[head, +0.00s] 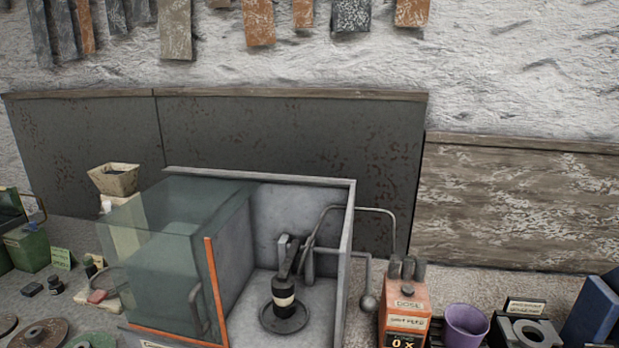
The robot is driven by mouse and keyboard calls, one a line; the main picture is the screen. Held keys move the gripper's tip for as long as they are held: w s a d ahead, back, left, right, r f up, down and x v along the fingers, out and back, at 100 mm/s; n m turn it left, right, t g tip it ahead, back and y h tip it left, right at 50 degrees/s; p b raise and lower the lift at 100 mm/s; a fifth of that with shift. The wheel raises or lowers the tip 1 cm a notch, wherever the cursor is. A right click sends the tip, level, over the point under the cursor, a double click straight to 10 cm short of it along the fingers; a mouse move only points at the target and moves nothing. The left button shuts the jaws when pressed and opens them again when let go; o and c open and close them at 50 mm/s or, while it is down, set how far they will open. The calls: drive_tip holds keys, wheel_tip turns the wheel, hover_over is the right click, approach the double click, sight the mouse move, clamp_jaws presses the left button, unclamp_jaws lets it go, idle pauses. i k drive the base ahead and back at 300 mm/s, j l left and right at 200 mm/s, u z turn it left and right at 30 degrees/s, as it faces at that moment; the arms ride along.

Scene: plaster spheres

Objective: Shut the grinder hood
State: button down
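The grinder hood (352,215) is a grey-walled box on the bench, seen from above at the centre of the head view. A clear greenish pane (165,275) with an orange edge strip (216,292) stands at its left front. A curved grey handle (195,307) is near that strip. The hood's front is open to the right of the strip. Inside stands a black and cream cylinder (284,290) on a dark round plate (284,316), with a grey upright part behind it. My gripper is not in view.
An orange dose box (405,310), a purple cup (466,325) and a grey block with a ring (525,330) stand to the right. A lever with a ball end (368,302) sticks out by the hood's right wall. Discs (40,333) and small items crowd the left.

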sight(200, 331)
drive_tip(key=u, duration=1.35)
drive_tip(key=i+j+u, duration=0.1)
drive_tip(key=i+u, duration=0.5)
drive_tip(key=i, duration=0.1)
